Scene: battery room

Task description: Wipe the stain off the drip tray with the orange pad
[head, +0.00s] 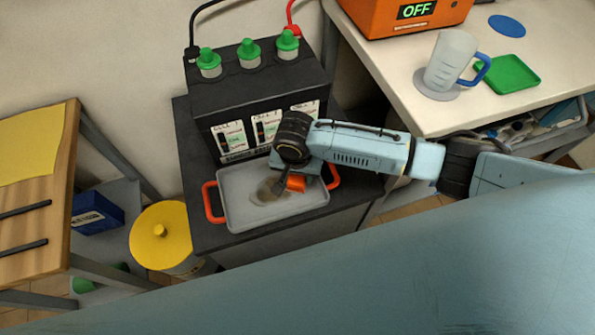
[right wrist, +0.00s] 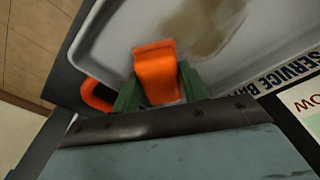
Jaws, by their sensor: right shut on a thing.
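The drip tray (head: 245,208) is a grey tray with orange handles on the dark stand, in front of the black battery. A brown stain (head: 268,192) lies near the middle of its floor; it also shows in the right wrist view (right wrist: 205,25). My right gripper (head: 293,185) is over the right part of the tray and is shut on the orange pad (head: 296,183). In the right wrist view the pad (right wrist: 155,72) sits between the green fingers, beside the stain. I cannot tell whether the pad touches the tray. My left gripper is not in view.
The black battery (head: 215,104) with green caps stands right behind the tray. A yellow-lidded bin (head: 160,237) is at the left of the stand. A white table (head: 395,85) at the right holds a clear jug (head: 450,62) and a green dish (head: 512,74).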

